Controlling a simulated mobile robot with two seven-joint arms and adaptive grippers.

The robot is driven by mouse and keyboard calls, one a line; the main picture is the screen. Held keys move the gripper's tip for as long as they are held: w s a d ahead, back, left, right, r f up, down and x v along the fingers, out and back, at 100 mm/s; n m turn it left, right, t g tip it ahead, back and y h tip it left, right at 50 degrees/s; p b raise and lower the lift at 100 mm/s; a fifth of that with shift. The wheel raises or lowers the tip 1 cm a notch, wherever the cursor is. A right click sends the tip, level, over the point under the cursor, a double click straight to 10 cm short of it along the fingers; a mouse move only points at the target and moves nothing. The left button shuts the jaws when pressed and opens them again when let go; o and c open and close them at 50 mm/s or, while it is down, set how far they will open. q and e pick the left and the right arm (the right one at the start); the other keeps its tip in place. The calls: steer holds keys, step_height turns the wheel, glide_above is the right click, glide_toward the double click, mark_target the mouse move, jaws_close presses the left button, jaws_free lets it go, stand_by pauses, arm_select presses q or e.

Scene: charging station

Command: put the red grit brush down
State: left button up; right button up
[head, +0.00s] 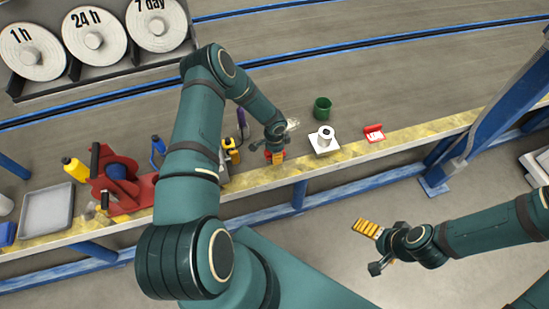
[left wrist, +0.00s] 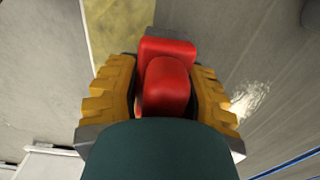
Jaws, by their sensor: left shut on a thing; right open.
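The red grit brush (left wrist: 167,84) sits between the ridged yellow fingers of my left gripper (head: 274,152) in the left wrist view. The gripper is shut on it. In the head view this gripper is over the shelf's yellow front strip, and the brush is mostly hidden by the gripper. Whether the brush touches the surface I cannot tell. My right gripper (head: 373,248) is open and empty, in front of the shelf at the lower right.
A white square block with a cylinder (head: 324,140), a green cup (head: 322,108) and a small red item (head: 374,133) stand right of my left gripper. A yellow-black tool (head: 231,151), a red device (head: 119,182) and a grey tray (head: 47,210) are left. Grey surface behind is clear.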

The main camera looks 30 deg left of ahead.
arm_select(q)
steer(key=shift+f, duration=1.35)
steer(key=shift+f+b, duration=0.1)
steer(key=shift+b, duration=0.2)
steer(key=shift+f, duration=0.1)
steer(key=o, duration=1.1)
